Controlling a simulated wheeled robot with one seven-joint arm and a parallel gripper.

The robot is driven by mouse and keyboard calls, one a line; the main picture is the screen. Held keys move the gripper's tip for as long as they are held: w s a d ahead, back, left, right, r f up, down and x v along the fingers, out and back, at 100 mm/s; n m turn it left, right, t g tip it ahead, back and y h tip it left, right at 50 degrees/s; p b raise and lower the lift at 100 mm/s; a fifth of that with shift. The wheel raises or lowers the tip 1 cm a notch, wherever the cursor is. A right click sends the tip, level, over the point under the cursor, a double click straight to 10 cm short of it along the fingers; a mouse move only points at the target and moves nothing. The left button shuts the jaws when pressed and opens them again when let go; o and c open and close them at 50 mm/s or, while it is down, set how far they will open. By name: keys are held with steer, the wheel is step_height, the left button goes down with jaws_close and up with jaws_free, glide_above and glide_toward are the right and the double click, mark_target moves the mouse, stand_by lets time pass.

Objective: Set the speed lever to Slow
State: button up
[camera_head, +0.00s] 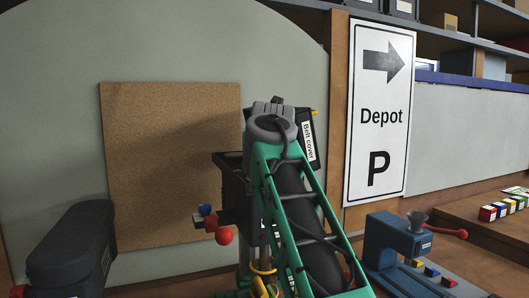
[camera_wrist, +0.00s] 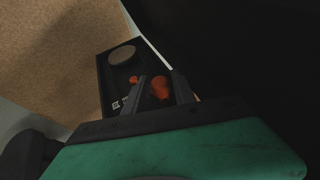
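In the wrist view, a dark panel (camera_wrist: 107,72) carries an orange-red knob (camera_wrist: 160,90), which looks like a lever end. No word such as Slow can be read there. My gripper (camera_wrist: 160,76) is open, with its two dark fingers on either side of this knob; I cannot tell whether they touch it. In the head view, my green arm hides the gripper and much of a dark machine (camera_head: 232,186). A red ball (camera_head: 223,235) shows on the machine's left side; I cannot tell whether it is the same knob.
The panel also has a grey disc (camera_wrist: 122,55) and a small red part (camera_wrist: 133,79). A "Belt cover" label (camera_head: 308,142) shows beside my arm. A blue machine (camera_head: 390,245) stands right, a dark rounded one (camera_head: 70,250) left. A cork board (camera_head: 165,165) and Depot sign (camera_head: 379,80) stand behind.

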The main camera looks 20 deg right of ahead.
steer(key=shift+w+d+f, duration=0.2)
steer(key=shift+w, duration=0.35)
steer(key=shift+c, duration=0.5)
jaws_close()
stand_by(0.5)
